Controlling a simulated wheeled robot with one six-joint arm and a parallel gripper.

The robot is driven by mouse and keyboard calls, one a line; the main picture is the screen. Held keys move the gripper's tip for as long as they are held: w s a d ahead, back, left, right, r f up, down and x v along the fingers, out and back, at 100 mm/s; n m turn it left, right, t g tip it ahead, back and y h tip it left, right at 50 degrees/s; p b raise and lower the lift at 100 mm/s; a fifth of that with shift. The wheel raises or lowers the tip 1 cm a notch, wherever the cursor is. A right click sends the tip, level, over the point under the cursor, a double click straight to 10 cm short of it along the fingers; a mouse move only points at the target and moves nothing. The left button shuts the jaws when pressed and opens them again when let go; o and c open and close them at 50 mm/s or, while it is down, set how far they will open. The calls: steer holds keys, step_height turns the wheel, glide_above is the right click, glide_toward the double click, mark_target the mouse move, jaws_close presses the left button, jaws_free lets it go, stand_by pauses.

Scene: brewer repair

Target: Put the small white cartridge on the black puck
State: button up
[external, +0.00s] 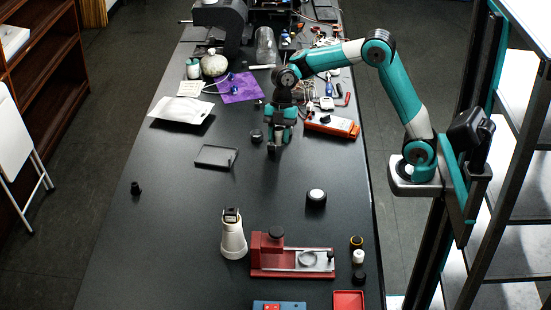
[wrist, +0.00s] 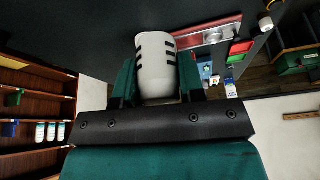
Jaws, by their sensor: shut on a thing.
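In the wrist view, a white cylinder with black slots (wrist: 156,66), which looks like the small white cartridge, sits between the fingers of my gripper (wrist: 157,88). My gripper is shut on it. In the external view my gripper (external: 275,143) points down over the far middle of the table; the white of the cylinder cannot be made out there. A small black disc (external: 257,135) lies just left of my gripper. Another black disc (external: 359,278) lies at the near right. A black disc with a white top (external: 316,197) lies mid-table. I cannot tell which is the puck.
A red rig (external: 270,261) with a metal plate stands near the front, beside a white cone-shaped bottle (external: 233,238). A small white bottle (external: 358,257) and a red tray (external: 348,301) are at its right. A dark flat tray (external: 215,157) lies left of my gripper.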

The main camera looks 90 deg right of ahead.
steer(key=s+a+r+n+g+h+p, duration=0.1)
steer(key=s+a+n+g, duration=0.1)
steer(key=s+n, duration=0.35)
steer(key=s+a+r+n+g+p, duration=0.1)
steer(key=s+r+n+g, duration=0.1)
steer(key=s+n, duration=0.4)
steer(key=p, duration=0.1)
glide_toward(321, 197)
steer(key=x, duration=0.6)
steer(key=shift+s, duration=0.15)
steer(key=shift+f, duration=0.1)
steer(key=o, duration=0.5)
steer(key=shift+f, duration=0.15)
steer(key=o, duration=0.4)
